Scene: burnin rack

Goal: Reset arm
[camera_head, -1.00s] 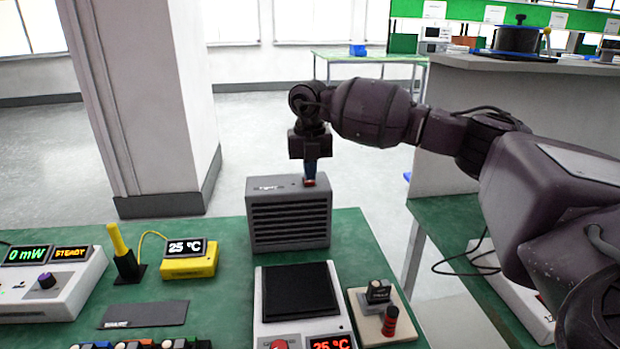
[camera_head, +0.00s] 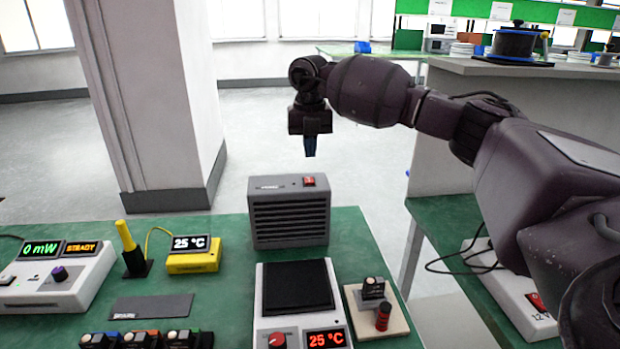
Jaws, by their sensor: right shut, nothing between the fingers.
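My right arm reaches in from the right, and its gripper (camera_head: 310,150) points straight down above the grey vented box (camera_head: 290,218). The fingers are shut with nothing between them. A gap shows between the fingertips and the red switch (camera_head: 309,182) on top of the box. My left gripper is not in view.
On the green bench stand a meter reading 0 mW (camera_head: 60,280), a yellow thermometer (camera_head: 193,257), a hot plate reading 25 °C (camera_head: 327,315) and a small cream board (camera_head: 392,325). A pillar (camera_head: 145,100) rises behind. The floor behind the box is clear.

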